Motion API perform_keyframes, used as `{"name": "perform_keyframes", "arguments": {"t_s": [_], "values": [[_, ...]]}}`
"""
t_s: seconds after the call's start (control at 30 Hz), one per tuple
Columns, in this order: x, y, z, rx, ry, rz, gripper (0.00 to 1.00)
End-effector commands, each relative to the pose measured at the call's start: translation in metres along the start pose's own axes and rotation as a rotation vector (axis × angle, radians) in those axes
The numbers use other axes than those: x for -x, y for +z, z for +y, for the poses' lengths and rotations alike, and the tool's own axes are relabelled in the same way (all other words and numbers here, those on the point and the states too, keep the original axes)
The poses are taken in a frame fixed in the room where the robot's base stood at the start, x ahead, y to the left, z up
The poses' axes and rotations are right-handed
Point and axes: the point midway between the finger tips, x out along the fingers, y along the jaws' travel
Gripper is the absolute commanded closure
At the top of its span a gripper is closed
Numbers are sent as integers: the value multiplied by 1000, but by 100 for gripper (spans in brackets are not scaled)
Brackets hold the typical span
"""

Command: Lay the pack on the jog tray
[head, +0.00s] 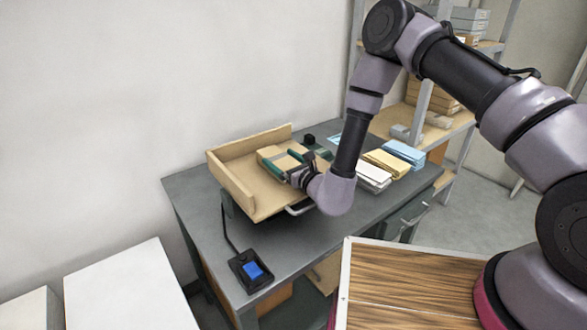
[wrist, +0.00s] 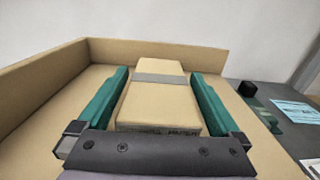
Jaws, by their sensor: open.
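The pack (wrist: 158,95) is a tan wrapped block with a grey band across it. It lies flat on the jog tray (wrist: 50,88), a tan wooden tray with raised walls at its back and left. In the head view the pack (head: 270,154) is partly hidden by my gripper, and the tray (head: 232,187) stands on the grey desk. My gripper (wrist: 160,85) is open, with one green finger on each side of the pack. A narrow gap shows between the pack and each finger. In the head view my gripper (head: 285,162) is low over the tray.
White, yellow and blue paper stacks (head: 387,163) lie on the desk right of the tray. A small black block (head: 309,139) is behind it. Shelves (head: 440,125) stand behind.

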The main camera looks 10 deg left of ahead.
Motion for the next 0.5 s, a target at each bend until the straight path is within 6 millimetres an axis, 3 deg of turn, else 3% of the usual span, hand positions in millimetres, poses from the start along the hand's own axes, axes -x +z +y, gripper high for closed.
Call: {"name": "perform_keyframes", "arguments": {"t_s": [0.3,0.5], "values": [[70,-1,1,-1,2,4,0],[96,0,0,-1,1,1,0]]}}
